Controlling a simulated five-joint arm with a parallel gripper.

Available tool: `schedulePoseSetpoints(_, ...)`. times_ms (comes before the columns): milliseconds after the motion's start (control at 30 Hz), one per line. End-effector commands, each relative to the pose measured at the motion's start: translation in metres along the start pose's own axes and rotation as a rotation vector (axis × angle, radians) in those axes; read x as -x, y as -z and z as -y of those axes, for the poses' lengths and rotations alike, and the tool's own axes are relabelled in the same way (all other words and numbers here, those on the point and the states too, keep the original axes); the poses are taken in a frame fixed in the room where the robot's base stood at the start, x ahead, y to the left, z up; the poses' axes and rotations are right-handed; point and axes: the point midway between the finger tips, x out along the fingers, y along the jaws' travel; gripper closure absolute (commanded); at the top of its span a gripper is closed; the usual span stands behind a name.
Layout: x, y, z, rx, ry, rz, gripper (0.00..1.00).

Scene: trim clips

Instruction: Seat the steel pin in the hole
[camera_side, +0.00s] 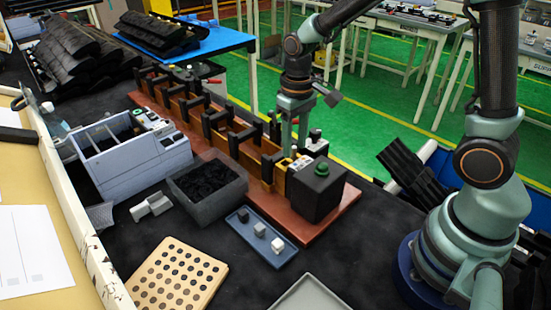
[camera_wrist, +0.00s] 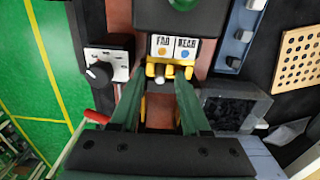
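My gripper (camera_wrist: 160,80) points down over the near end of the fixture row, beside the black box; it also shows in the side view (camera_side: 296,142). In the wrist view its two green-grey fingers stand apart, on either side of a yellow holder (camera_wrist: 153,69). A small pale grey piece sits at this holder between the fingers; I cannot tell whether it is the steel pin or whether the fingers touch it. A tan board with many round holes (camera_side: 178,278) lies at the front left; it also shows in the wrist view (camera_wrist: 303,58). I cannot make out which hole is meant.
The black box with a green button (camera_side: 317,192) stands close to my gripper. A blue tray with small blocks (camera_side: 262,238), a grey bin of black parts (camera_side: 207,187) and a light blue case (camera_side: 130,165) stand nearby. A grey tray (camera_side: 308,296) lies in front.

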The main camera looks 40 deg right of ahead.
Motion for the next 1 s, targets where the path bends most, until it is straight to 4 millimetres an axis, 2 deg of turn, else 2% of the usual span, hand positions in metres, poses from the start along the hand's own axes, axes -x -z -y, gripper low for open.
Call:
schedulePoseSetpoints(233, 0.001, 0.000, 0.000, 0.000, 0.000, -0.001, 0.54)
schedulePoseSetpoints(367, 0.010, 0.001, 0.000, 0.000, 0.000, -0.002, 0.54)
schedulePoseSetpoints(800, 0.095, 0.001, 0.000, 0.000, 0.000, -0.005, 0.54)
schedulePoseSetpoints(1000, 0.118, 0.001, 0.000, 0.000, 0.000, -0.002, 0.54)
